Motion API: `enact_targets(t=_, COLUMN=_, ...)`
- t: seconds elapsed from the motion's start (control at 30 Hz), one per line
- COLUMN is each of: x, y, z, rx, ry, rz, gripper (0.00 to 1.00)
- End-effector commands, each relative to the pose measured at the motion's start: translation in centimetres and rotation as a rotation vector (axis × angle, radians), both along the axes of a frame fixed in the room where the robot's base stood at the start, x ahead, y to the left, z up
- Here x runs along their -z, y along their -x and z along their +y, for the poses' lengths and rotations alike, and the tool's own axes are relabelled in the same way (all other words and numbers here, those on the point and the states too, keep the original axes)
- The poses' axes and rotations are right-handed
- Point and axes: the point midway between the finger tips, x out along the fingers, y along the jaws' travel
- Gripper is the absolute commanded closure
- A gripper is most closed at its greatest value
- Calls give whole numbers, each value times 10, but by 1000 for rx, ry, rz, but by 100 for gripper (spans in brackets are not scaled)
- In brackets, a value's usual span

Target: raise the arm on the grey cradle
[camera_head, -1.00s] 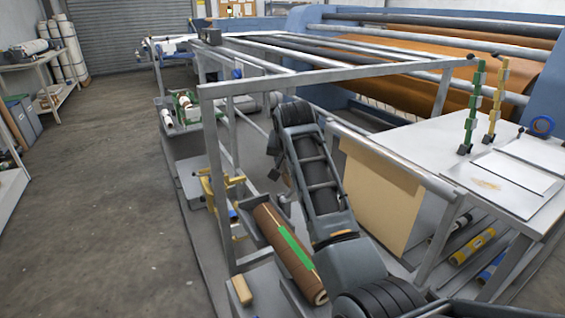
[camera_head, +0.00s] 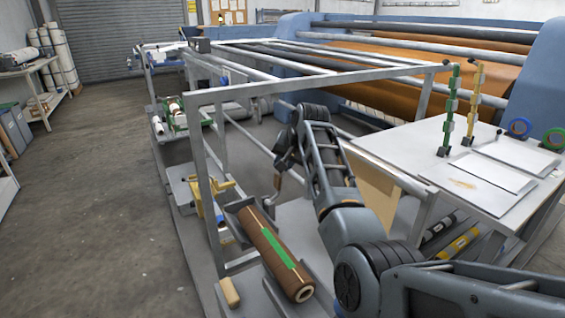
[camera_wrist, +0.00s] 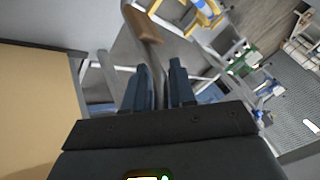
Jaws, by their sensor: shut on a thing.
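A grey cradle (camera_head: 241,207) holds a brown roll (camera_head: 262,240) with a green stripe in the head view. A thin grey arm (camera_wrist: 152,60) with a brown end piece (camera_wrist: 143,22) runs down between my fingers in the wrist view. My gripper (camera_wrist: 160,88) is shut on this arm, though the contact is partly hidden by the fingers. In the head view my gripper (camera_head: 285,158) is small and dark, above and beyond the cradle. A short brown piece (camera_head: 278,183) shows just below it. Where the arm joins the cradle is hard to make out.
A grey metal frame (camera_head: 203,150) stands around the work area. A yellow stand (camera_head: 205,200) is left of the cradle. A tan panel (camera_head: 372,190) is right of my arm. A white table (camera_head: 440,178) stands at right. The floor at left is clear.

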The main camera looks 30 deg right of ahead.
Motion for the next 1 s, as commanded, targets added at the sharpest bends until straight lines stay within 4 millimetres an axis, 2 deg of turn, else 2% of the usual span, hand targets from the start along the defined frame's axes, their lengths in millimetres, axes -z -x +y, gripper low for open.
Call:
enact_targets(t=0.03, x=7, y=3, z=0, rx=-1, ry=-1, rz=13, gripper=100)
enact_targets(t=0.2, x=7, y=3, z=0, rx=0, ry=0, rz=13, gripper=100)
enact_targets(t=0.23, x=8, y=3, z=0, rx=0, ry=0, rz=13, gripper=72)
enact_targets(t=0.37, x=6, y=2, z=0, rx=0, ry=0, rz=10, gripper=60)
enact_targets(t=0.73, x=-4, y=5, z=0, rx=1, ry=1, rz=3, gripper=59)
enact_targets(t=1.0, x=-35, y=28, z=0, rx=1, ry=1, rz=1, gripper=59)
